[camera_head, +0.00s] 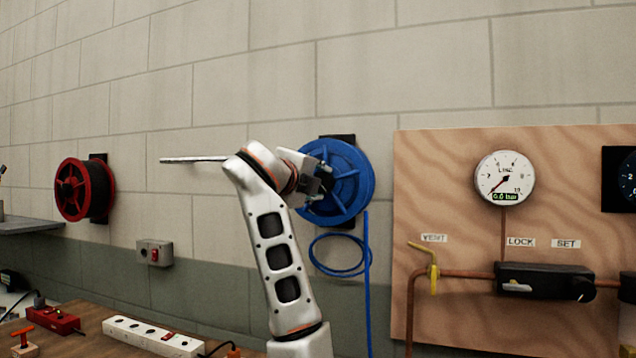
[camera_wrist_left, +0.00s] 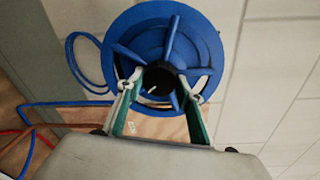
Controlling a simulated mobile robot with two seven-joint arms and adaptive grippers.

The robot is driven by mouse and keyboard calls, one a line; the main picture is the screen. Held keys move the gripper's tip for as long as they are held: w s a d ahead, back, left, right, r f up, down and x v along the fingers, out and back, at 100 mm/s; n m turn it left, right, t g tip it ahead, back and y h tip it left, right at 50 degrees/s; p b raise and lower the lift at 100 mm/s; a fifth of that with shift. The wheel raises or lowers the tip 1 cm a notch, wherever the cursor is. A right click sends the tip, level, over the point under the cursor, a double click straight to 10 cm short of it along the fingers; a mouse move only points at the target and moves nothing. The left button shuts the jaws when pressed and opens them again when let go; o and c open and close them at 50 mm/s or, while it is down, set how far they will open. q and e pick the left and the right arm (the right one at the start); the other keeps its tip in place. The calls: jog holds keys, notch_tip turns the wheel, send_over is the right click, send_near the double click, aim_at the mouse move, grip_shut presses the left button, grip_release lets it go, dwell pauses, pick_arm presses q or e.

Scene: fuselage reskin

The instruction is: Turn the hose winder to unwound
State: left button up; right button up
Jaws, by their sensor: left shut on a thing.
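The blue hose winder (camera_head: 352,170) is a spoked reel on the wall, with a loop of blue hose (camera_head: 338,272) hanging below it. In the left wrist view the winder (camera_wrist_left: 203,48) faces me, with a black knob (camera_wrist_left: 157,88) bearing a white mark at its centre. My left gripper (camera_head: 318,180) is in front of the hub. In the left wrist view its fingers (camera_wrist_left: 162,90) lie on either side of the knob, shut on it. The head view hides the knob behind my gripper. My right gripper is not in view.
A red reel (camera_head: 72,190) hangs on the wall to the left, above a switch box (camera_head: 154,253). A wooden board (camera_head: 450,180) with a gauge (camera_head: 505,178), copper pipe and valves is to the right. A white power strip (camera_head: 150,335) lies on the bench at lower left.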

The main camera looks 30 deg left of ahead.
pick_arm(q)
jog(key=m+y+p, duration=0.1)
jog(key=m+p, duration=0.1)
jog(key=m, duration=1)
jog(key=m+y+p, duration=0.1)
jog(key=m+p, duration=0.2)
jog(key=m, duration=0.9)
jog(key=shift+d+f+t, duration=0.1)
jog(key=shift+f+t, duration=0.05)
jog(key=shift+t, duration=0.15)
jog(key=shift+m+p, duration=0.3)
jog(key=o, duration=1.1)
